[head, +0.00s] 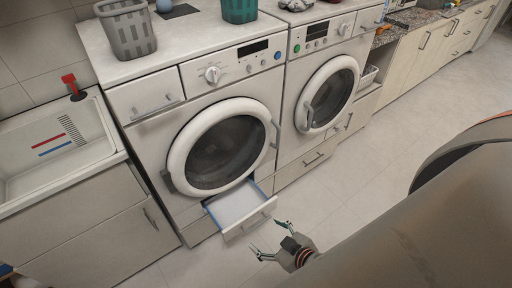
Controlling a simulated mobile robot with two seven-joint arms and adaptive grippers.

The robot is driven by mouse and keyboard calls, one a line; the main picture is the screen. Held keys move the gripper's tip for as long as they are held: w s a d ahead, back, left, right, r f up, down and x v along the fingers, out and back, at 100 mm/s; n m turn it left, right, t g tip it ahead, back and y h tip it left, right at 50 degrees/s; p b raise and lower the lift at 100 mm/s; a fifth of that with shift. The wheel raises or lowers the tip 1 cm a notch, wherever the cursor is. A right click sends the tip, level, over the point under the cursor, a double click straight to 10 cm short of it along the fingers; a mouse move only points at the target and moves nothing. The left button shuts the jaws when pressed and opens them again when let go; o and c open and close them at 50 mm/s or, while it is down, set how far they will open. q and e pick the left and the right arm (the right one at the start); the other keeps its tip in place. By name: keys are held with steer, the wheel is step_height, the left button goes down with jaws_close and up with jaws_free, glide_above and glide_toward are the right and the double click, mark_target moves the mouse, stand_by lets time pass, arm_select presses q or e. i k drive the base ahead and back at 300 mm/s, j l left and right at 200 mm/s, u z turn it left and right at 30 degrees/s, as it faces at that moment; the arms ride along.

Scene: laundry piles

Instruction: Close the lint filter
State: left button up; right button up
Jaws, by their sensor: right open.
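The lint filter (250,219) is a white drawer at the bottom of the left washing machine (160,134). It is pulled out, with its pale inside showing and a handle on its front. My right gripper (265,236) is open and empty, with its fingers spread toward the drawer. In the picture it is just below and right of the drawer front, and I see no clear contact. My left gripper is not in view.
A second machine (290,81) stands to the right, with a closed drawer (305,165) below it. A sink (50,150) is at the left. A grey basket (127,30) and a green basket (240,10) stand on top. The floor (345,180) in front is clear.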

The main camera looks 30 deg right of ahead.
mark_target(241, 205)
steer(key=l+z, duration=0.15)
steer(key=z, duration=0.6)
steer(key=k+l, duration=0.05)
